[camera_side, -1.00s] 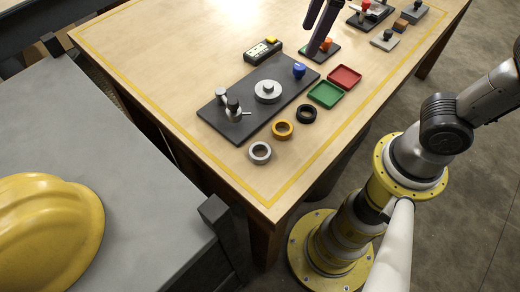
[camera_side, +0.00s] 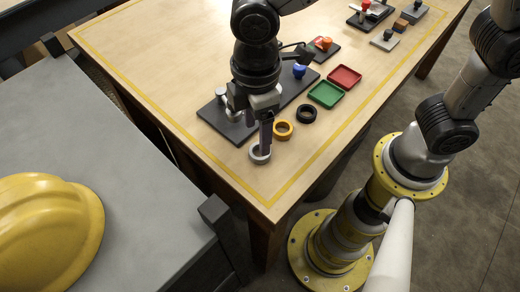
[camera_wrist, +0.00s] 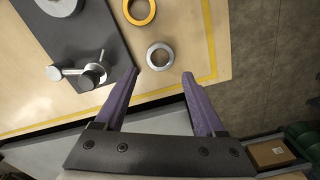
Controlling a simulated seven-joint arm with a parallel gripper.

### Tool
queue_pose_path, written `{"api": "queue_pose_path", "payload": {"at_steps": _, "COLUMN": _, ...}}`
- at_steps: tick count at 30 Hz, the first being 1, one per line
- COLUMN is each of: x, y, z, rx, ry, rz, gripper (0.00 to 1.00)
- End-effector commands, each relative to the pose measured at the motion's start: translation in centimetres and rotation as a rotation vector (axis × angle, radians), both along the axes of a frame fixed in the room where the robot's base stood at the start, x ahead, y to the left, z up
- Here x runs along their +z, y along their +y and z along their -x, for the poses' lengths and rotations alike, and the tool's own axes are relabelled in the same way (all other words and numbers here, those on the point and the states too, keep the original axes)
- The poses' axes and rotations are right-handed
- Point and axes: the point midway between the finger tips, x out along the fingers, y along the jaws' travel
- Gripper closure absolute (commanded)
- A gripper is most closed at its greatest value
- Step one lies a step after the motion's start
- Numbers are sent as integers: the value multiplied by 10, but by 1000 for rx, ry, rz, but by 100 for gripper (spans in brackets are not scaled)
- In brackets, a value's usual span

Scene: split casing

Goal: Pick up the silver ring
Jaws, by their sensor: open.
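The silver ring (camera_side: 260,154) lies flat on the wooden table near its front edge. In the wrist view the silver ring (camera_wrist: 160,57) sits just beyond the fingertips, roughly centred between them. My gripper (camera_wrist: 161,73) is open and empty, with its two purple fingers spread on either side of the ring's line. In the side view my gripper (camera_side: 265,150) points down at the ring and hides part of it. I cannot tell the exact height of the fingertips above the table.
An orange ring (camera_side: 283,130) and a black ring (camera_side: 306,114) lie close by. A dark plate (camera_side: 216,116) with metal posts (camera_wrist: 90,75) stands beside the silver ring. Green (camera_side: 326,94) and red (camera_side: 345,77) trays lie farther right. Bare table surrounds the ring's front side.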

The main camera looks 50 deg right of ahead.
Motion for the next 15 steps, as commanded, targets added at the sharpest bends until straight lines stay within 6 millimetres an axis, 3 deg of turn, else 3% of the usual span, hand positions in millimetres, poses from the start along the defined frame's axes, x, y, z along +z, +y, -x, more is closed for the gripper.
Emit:
{"api": "queue_pose_path", "payload": {"at_steps": 5, "x": -11, "y": -1, "z": 1, "rx": -1, "ry": 2, "rz": 1, "gripper": 28}}
{"api": "queue_pose_path", "payload": {"at_steps": 15, "x": -54, "y": -6, "z": 3, "rx": 0, "ry": 2, "rz": 1, "gripper": 28}}
